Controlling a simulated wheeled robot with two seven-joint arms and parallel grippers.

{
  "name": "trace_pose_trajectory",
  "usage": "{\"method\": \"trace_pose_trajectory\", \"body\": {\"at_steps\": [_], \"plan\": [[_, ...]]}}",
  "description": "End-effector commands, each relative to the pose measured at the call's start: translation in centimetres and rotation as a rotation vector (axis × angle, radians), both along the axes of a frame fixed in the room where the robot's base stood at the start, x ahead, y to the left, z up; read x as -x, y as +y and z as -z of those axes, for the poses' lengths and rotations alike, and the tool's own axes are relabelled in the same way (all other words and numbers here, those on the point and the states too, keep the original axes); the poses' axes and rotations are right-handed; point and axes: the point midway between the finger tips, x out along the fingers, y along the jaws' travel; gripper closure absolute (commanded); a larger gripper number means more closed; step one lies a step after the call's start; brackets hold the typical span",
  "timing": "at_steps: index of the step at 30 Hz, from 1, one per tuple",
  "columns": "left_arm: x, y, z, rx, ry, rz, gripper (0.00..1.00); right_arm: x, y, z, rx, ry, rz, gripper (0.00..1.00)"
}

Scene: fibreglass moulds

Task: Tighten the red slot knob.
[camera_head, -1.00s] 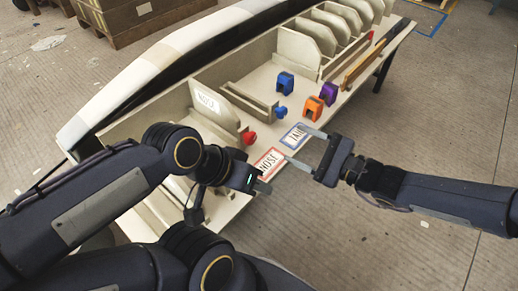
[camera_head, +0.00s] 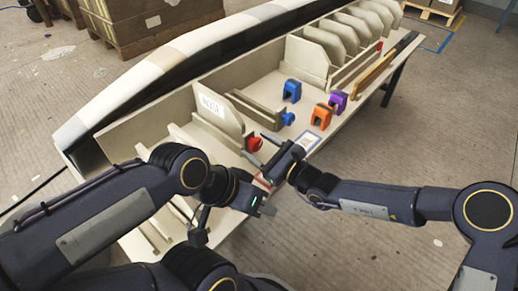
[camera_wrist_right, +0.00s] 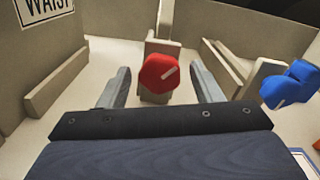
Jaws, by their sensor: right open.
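The red slot knob (camera_head: 254,145) sits on the end of a narrow beige holder in the mould; it also shows in the right wrist view (camera_wrist_right: 159,72), with a pale slanted slot line on its face. My right gripper (camera_head: 256,146) is open at the knob. In the right wrist view its two fingers (camera_wrist_right: 162,88) stand left and right of the knob, with a gap on both sides and no visible contact. My left gripper (camera_head: 262,204) hangs low near the mould's front edge, away from the knob; whether its jaws are open is unclear.
A blue knob (camera_head: 288,118) sits on another holder, right of the red one in the wrist view (camera_wrist_right: 282,88). Blue (camera_head: 292,90), orange (camera_head: 322,116) and purple (camera_head: 338,101) blocks stand on the mould table. A lettered plate (camera_head: 210,103) is on a beige rib.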

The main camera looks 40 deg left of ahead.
Motion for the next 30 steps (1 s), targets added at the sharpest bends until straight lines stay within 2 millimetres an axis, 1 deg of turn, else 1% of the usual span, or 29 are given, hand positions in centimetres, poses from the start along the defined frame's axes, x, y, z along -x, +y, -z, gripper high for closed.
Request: {"method": "trace_pose_trajectory", "body": {"at_steps": [2,8,11,18,19,25,30], "plan": [[0.0,0.0,0.1,0.0,0.0,0.0,0.64,0.0,0.3,0.0,0.0,0.0,-0.001,0.41],[0.0,0.0,0.1,0.0,0.0,0.0,0.64,0.0,0.3,0.0,0.0,0.0,0.0,0.41],[0.0,0.0,0.1,0.0,0.0,0.0,0.64,0.0,0.3,0.0,0.0,0.0,0.0,0.51],[0.0,0.0,0.1,0.0,0.0,0.0,0.64,0.0,0.3,0.0,0.0,0.0,-0.001,0.83],[0.0,0.0,0.1,0.0,0.0,0.0,0.64,0.0,0.3,0.0,0.0,0.0,-0.001,0.86],[0.0,0.0,-0.3,0.0,0.0,0.0,0.64,0.0,0.3,-0.1,-0.001,0.015,-0.001,0.86],[0.0,0.0,-1.4,0.0,0.0,0.0,0.64,0.0,0.3,-0.3,-0.005,0.075,0.0,0.85]]}}
